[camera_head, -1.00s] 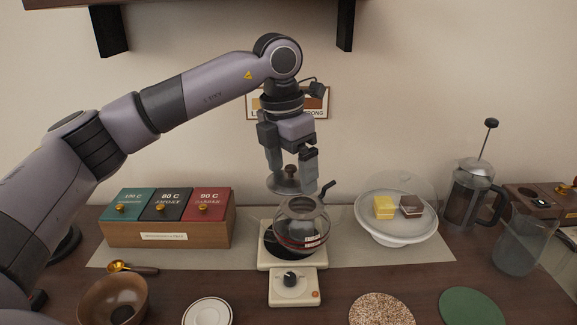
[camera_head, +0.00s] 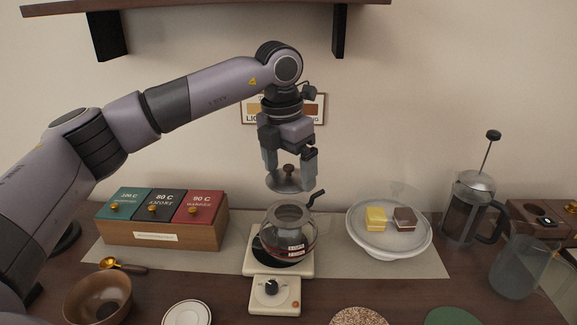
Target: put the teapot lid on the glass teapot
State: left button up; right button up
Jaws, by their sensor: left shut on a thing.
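The glass teapot (camera_head: 289,243) stands on a cream warmer base (camera_head: 257,262) in the middle of the counter. Its open rim faces up, its dark handle points to the upper right, and dark red liquid shows low inside. My left gripper (camera_head: 289,168) is above the teapot, pointing down. It is shut on the knob of the teapot lid (camera_head: 285,183), a grey disc with a brown knob. The lid hangs roughly level just above the teapot's rim, apart from it. My right gripper is not in view.
A tea box with coloured lids (camera_head: 150,235) stands left. A cake stand (camera_head: 365,239) and a French press (camera_head: 462,215) stand right, with a glass pitcher (camera_head: 516,270) beyond. A brown bowl (camera_head: 90,303) and a white saucer (camera_head: 187,313) are at the front left.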

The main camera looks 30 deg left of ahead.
pick_arm(q)
jog(key=shift+f, duration=0.1)
jog(key=shift+f+b, duration=1.35)
jog(key=shift+f, duration=0.4)
jog(key=shift+f+b, duration=0.95)
jog(key=shift+f, duration=0.65)
jog(key=shift+f, duration=0.4)
jog(key=o, duration=0.8)
jog(key=r, duration=0.4)
jog(key=r+b, duration=0.1)
jog(key=r, duration=0.2)
jog(key=shift+s+a, duration=0.1)
jog(key=shift+s, duration=0.3)
